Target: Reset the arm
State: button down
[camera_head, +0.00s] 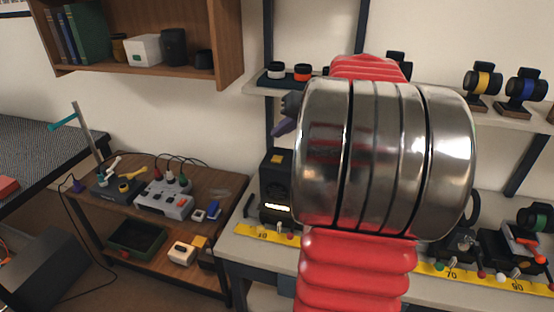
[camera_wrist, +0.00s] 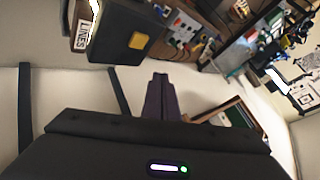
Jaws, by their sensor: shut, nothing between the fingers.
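My gripper (camera_wrist: 160,78) shows in the wrist view as two dark purple fingers pressed together, with nothing between them. In the head view only a small purple part of my gripper (camera_head: 283,128) sticks out to the left of my arm. My red and silver arm stands raised in the middle of the head view and hides most of my gripper. The gripper is above the grey bench (camera_head: 238,262), in front of the wall, and appears to touch nothing.
A black box-shaped device (camera_head: 277,184) stands on the bench below my gripper. A shelf (camera_head: 262,91) with lens parts runs behind my arm. A wooden cart (camera_head: 232,183) with electronics stands at the left. A yellow ruler strip (camera_head: 510,284) lies along the bench front.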

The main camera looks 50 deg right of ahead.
dwell(0.8)
jog(key=shift+s+f+m, duration=0.15)
jog(key=shift+f+m, duration=0.1)
jog(key=shift+m, duration=0.15)
jog(key=s+f, duration=0.1)
jog(key=s+a+f+g, duration=0.1)
jog(key=f, duration=0.1)
jog(key=s+a+f+m+g, duration=0.1)
jog(key=shift+s+f, duration=0.3)
jog(key=shift+f, duration=0.05)
jog(key=s+a+n, duration=0.3)
jog(key=a, duration=0.9)
jog(key=s+a+f+n+g, duration=0.1)
jog(key=s+a+n, duration=0.2)
jog(key=a, duration=0.9)
jog(key=s+a+n, duration=0.4)
jog(key=s+a, duration=0.1)
jog(key=a, duration=0.8)
jog(key=shift+f+g, duration=0.15)
jog(key=shift+g, duration=0.15)
